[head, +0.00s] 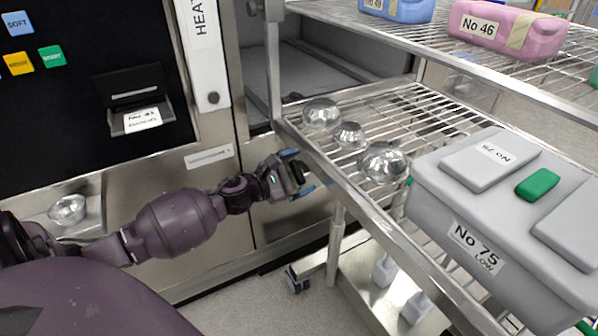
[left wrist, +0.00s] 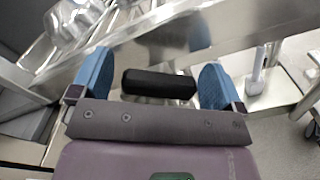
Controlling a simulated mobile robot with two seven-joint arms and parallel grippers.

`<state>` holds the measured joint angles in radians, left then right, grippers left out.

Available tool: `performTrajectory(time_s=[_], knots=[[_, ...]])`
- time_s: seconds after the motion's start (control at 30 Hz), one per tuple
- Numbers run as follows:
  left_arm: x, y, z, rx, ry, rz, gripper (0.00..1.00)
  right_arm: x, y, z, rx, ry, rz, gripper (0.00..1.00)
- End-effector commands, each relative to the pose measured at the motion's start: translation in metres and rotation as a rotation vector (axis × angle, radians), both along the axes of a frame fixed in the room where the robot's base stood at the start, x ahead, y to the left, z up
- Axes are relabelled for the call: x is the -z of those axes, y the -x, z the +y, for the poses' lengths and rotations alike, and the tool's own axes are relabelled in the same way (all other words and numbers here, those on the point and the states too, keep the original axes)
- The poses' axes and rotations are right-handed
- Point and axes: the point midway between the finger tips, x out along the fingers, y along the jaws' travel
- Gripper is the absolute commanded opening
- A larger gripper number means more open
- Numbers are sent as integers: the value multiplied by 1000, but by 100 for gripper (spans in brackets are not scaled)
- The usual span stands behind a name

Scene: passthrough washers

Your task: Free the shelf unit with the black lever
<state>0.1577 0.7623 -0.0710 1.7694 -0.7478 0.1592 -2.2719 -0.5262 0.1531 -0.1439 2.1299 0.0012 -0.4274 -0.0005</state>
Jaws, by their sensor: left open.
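The shelf unit is a metal wire rack with a steel front rail (head: 352,194), standing against the washer's open chamber. The black lever (left wrist: 158,84) is a short dark bar in the left wrist view, lying between my left gripper's two blue fingers. My left gripper (head: 300,172) is open at the rack's left corner, below the rail. In the left wrist view the open gripper (left wrist: 155,76) has a finger on each side of the lever, with visible gaps. The lever's mount is hidden. My right gripper is not in view.
A pink box labelled No 46 (head: 510,32) is on the upper shelf. The washer's control panel (head: 75,85) is at left. A caster (head: 296,280) stands on the floor.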

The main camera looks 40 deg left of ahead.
Motion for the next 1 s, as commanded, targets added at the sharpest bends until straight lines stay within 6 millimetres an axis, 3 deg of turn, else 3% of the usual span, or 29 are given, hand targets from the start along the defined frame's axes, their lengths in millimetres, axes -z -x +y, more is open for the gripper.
performTrajectory(time_s=[0.07,0.47,0.77,1.0], knots=[[0,0,0,0,0,0,88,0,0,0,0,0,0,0],[0,0,0,0,0,0,26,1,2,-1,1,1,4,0],[-2,0,2,1,34,12,25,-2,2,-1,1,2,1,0],[-9,-4,10,-1,156,62,25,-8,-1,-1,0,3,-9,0]])
